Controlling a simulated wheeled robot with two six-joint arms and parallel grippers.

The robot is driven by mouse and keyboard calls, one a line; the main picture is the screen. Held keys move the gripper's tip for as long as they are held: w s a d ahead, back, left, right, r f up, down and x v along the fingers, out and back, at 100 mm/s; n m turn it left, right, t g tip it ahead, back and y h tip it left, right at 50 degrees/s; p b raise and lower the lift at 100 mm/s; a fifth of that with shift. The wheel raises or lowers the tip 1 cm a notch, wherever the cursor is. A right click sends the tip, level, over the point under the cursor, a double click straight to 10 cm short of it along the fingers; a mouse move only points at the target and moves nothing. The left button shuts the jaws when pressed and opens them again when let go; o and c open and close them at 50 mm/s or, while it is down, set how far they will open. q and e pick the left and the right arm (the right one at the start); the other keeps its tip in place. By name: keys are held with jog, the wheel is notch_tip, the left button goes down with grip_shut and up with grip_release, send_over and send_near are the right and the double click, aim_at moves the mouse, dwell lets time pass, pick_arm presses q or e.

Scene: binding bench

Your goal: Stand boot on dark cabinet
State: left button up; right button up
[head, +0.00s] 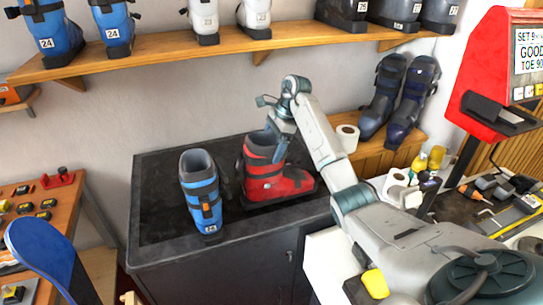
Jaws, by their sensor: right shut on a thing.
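A red boot (268,182) is upright at the right part of the dark cabinet (152,222), its toe pointing right. Its sole looks to be at the cabinet top; I cannot tell whether it bears its full weight there. My right gripper (281,150) points down and is shut on the red boot's upper cuff, at its right side; the fingertips are partly hidden. A blue boot (202,190) stands upright on the cabinet to the left of the red one, apart from it. My left gripper is not in view.
A wall shelf (175,50) with several boots runs above the cabinet. Dark blue boots (383,95) and a paper roll (347,138) stand on a wooden bench at right. A red machine (485,75) and a cluttered bench lie farther right. The cabinet's left strip is free.

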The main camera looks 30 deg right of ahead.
aim_at(281, 167)
notch_tip(281, 167, down, 3)
jog(key=b, duration=0.2)
jog(key=shift+f+b, duration=0.2)
jog(key=shift+b, duration=0.15)
jog(key=shift+a+f, duration=0.1)
jog(key=shift+f, duration=0.05)
jog(key=o, duration=1.7)
jog(key=shift+o, duration=0.2)
